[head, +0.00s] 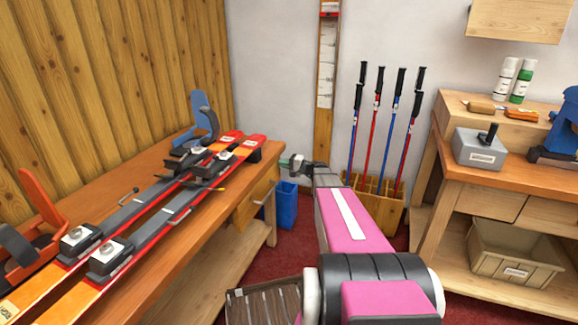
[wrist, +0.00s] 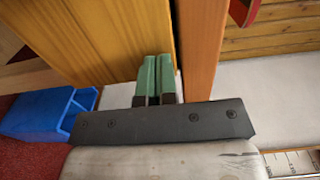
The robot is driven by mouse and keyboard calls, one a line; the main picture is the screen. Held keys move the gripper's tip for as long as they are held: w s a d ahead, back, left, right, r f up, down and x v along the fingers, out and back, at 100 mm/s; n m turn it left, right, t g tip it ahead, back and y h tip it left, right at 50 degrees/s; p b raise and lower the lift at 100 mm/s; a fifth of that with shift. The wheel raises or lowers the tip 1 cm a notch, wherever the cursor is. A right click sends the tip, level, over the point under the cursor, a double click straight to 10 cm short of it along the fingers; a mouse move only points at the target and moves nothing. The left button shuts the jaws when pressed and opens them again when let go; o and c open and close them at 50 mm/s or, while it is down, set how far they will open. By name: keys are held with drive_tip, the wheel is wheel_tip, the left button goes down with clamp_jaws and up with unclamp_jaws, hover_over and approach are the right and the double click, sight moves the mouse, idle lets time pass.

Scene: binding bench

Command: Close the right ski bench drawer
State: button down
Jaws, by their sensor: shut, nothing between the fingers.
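The ski bench (head: 160,262) runs along the left of the head view, with a pair of orange skis (head: 135,228) clamped on top. Its right drawer (head: 262,196) has a light wood front with a small handle, under the bench top near the far end. How far it stands out is hard to tell. My gripper (head: 287,163) is just right of the drawer's end of the bench. In the wrist view its green fingers (wrist: 157,80) are shut and empty, close to the yellow wood drawer panel (wrist: 105,40) and the bench top's edge (wrist: 200,50). I cannot tell whether they touch.
A blue bin (head: 287,205) stands on the red floor beside the bench end; it also shows in the wrist view (wrist: 45,115). A pole rack (head: 385,212) with ski poles stands against the back wall. A workbench (head: 500,180) is at the right.

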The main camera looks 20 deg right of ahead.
drive_tip(key=shift+w+a, duration=0.15)
drive_tip(key=shift+a, duration=0.05)
drive_tip(key=shift+x, duration=2.3)
drive_tip(key=shift+w, duration=0.1)
drive_tip(key=shift+s+d, duration=0.35)
drive_tip(key=v, duration=1.3)
drive_tip(key=s+a+f+n+g+h, duration=0.4)
drive_tip(key=s+a+g, duration=0.3)
drive_tip(key=s+a, duration=0.5)
drive_tip(key=s+f+n+g+h, duration=0.1)
drive_tip(key=s+h, duration=0.4)
drive_tip(key=s, duration=0.3)
drive_tip(key=s+a+f+n+g+h, duration=0.1)
drive_tip(key=s+n+g+h, duration=0.1)
drive_tip(key=s+h, duration=0.3)
drive_tip(key=s, duration=0.2)
drive_tip(key=shift+s+a+f+g+h, duration=0.2)
drive_tip(key=shift+s+f+g+h, duration=0.1)
drive_tip(key=shift+s, duration=0.1)
